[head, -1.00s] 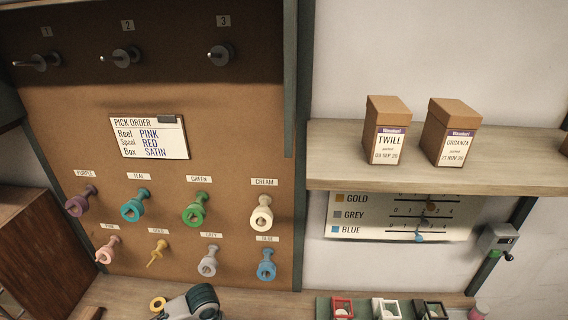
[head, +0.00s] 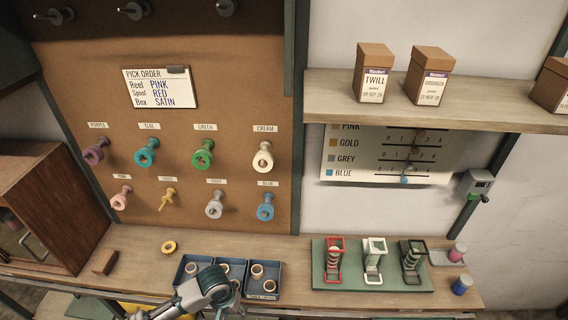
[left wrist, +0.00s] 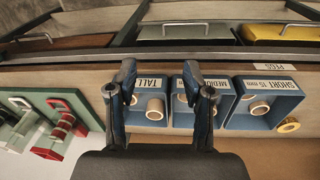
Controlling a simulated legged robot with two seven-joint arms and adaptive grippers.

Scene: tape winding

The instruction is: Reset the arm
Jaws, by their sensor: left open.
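My left arm's wrist (head: 205,287) shows at the bottom of the head view, over the front of the bench by the blue trays. In the left wrist view my left gripper (left wrist: 160,82) is open, its two dark fingers apart with nothing held between them. The fingers overlap the tall tray (left wrist: 147,124) and the medium tray (left wrist: 177,118) in that picture. Whether they touch anything there cannot be told. My right gripper is not in view.
The blue trays hold pale pegs. A green board (head: 326,283) with red, white and black stands is to the right. A yellow ring (head: 169,247) and wooden block (head: 105,262) lie left. Spools hang on the pegboard (head: 230,110). A shelf (head: 480,116) carries boxes.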

